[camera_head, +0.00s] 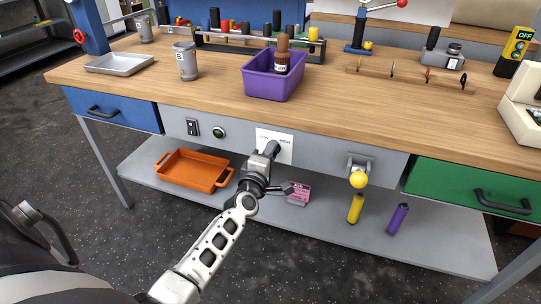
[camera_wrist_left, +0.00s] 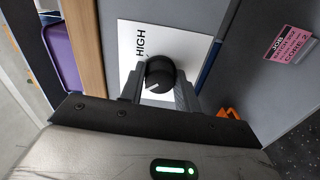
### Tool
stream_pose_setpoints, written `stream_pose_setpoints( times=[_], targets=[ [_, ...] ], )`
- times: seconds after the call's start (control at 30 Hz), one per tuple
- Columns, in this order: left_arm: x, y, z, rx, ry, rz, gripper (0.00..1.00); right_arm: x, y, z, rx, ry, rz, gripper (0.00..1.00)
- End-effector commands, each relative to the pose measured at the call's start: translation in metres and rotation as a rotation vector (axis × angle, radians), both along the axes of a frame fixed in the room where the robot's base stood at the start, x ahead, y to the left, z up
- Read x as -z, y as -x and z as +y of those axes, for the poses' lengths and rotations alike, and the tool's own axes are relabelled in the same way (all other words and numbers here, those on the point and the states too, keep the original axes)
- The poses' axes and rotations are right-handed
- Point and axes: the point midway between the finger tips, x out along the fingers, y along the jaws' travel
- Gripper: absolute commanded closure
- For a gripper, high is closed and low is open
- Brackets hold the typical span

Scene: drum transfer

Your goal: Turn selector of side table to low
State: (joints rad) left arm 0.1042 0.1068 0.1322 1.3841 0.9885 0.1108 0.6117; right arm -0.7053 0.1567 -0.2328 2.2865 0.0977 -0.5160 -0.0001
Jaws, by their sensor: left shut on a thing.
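The selector is a black round knob (camera_wrist_left: 160,72) on a white label plate (camera_wrist_left: 130,50) in the left wrist view. The word HIGH reads along the plate; any LOW marking is hidden there. A short white pointer line shows on the knob's face, toward the lower left of that picture. My left gripper (camera_wrist_left: 159,90) has its two fingers on either side of the knob and is shut on it. In the head view the plate (camera_head: 285,153) is on the grey front panel of the table, and my left gripper (camera_head: 271,150) covers the knob. My right gripper is not in view.
On the same panel are a green button (camera_head: 218,132), a black switch (camera_head: 192,127) and a yellow-knobbed lever (camera_head: 359,180). A purple bin (camera_head: 270,84) stands on the wooden top (camera_head: 350,110).

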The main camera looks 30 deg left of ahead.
Motion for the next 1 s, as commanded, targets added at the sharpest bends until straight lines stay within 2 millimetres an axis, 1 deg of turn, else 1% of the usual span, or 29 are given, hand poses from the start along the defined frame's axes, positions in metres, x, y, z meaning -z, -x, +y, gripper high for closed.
stream_pose_setpoints(
  times=[0.3, 0.73, 0.77, 0.8, 0.83, 1.0],
  targets=[
    [0.0014, 0.0007, 0.0000, 0.000, 0.075, -0.015, 0.91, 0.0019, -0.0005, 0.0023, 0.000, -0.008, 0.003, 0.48],
    [0.0015, 0.0007, -0.0001, 0.000, 0.082, -0.017, 0.91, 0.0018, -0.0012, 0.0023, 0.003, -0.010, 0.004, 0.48],
    [0.0015, 0.0007, -0.0001, 0.000, 0.082, -0.017, 0.60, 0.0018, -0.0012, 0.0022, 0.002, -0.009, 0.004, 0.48],
    [0.0014, 0.0007, -0.0001, 0.000, 0.082, -0.017, 0.48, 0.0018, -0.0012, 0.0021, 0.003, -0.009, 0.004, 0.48],
    [0.0014, 0.0006, -0.0001, 0.000, 0.082, -0.017, 0.46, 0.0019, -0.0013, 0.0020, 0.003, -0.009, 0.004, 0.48],
    [0.0008, 0.0004, 0.0000, 0.000, 0.080, -0.017, 0.46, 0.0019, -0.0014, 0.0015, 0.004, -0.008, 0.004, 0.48]
  ],
)
